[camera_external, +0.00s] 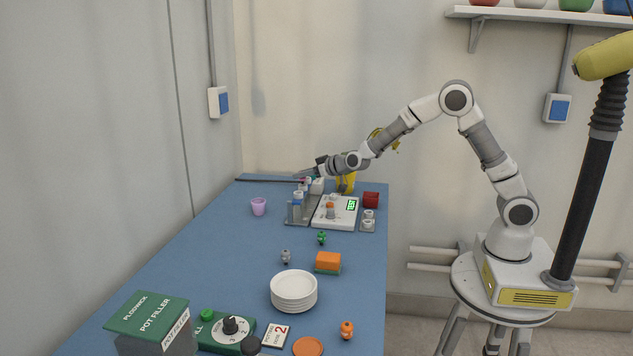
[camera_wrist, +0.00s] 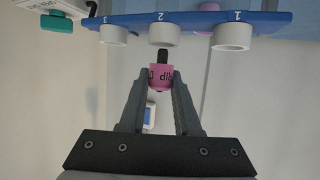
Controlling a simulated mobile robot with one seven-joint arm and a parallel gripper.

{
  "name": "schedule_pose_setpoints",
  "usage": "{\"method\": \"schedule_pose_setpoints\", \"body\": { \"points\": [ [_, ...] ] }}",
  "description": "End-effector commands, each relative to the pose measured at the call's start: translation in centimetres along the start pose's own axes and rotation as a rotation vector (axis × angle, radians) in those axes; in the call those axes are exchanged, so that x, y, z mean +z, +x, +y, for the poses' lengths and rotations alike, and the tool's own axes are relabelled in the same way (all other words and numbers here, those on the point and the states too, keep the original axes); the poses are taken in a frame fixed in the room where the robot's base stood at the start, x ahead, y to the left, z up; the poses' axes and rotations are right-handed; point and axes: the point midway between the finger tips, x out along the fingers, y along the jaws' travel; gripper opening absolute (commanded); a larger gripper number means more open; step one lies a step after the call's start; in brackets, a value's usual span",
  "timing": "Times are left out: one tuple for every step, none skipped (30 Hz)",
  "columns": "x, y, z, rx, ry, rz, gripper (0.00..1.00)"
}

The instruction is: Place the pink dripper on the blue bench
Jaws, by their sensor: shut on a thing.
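My gripper (camera_wrist: 160,84) is shut on the pink dripper (camera_wrist: 161,76) in the wrist view. The dripper has black lettering and a black tip that points up in that picture, towards a rack. In the external view my gripper (camera_external: 306,174) is above the far end of the blue bench (camera_external: 200,265), over a grey stand. The dripper is too small there to make out clearly. Much of the bench's left side is bare.
A blue rack bar (camera_wrist: 185,22) with white rings numbered 1, 2 and 3 is close by.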

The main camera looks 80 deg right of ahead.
Motion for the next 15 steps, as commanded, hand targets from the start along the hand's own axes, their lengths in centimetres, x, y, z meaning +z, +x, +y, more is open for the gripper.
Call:
{"method": "schedule_pose_setpoints", "body": {
  "points": [
    [-1.2, -0.5, -0.1, -0.001, 0.0, 0.003, 0.0],
    [-1.8, -0.7, -0.1, -0.001, 0.0, 0.004, 0.0],
    [-2.5, -1.0, -0.1, -0.001, 0.0, 0.004, 0.0],
    [-2.4, -1.2, 0.8, 0.004, 0.002, 0.002, 0.0],
    [-2.6, -1.6, 1.5, 0.004, 0.002, 0.003, 0.0],
    [-3.0, -2.2, 2.5, 0.006, 0.003, 0.004, 0.0],
    [-3.2, -2.6, 3.1, 0.006, 0.003, 0.004, 0.0],
    [-3.5, -3.0, 3.8, 0.006, 0.003, 0.004, 0.0],
    [-3.9, -3.6, 4.7, 0.006, 0.002, 0.004, 0.0],
    [-4.1, -4.0, 5.4, 0.007, 0.002, 0.004, 0.0],
    [-4.4, -4.4, 5.9, 0.005, 0.002, 0.005, 0.0],
    [-4.7, -4.8, 6.6, 0.005, 0.002, 0.003, 0.0],
    [-4.9, -5.2, 7.2, 0.006, 0.001, 0.003, 0.0],
    [-5.0, -5.4, 7.5, 0.005, 0.003, 0.002, 0.0],
    [-5.3, -5.8, 8.1, 0.004, 0.002, 0.003, 0.0]
  ]
}}
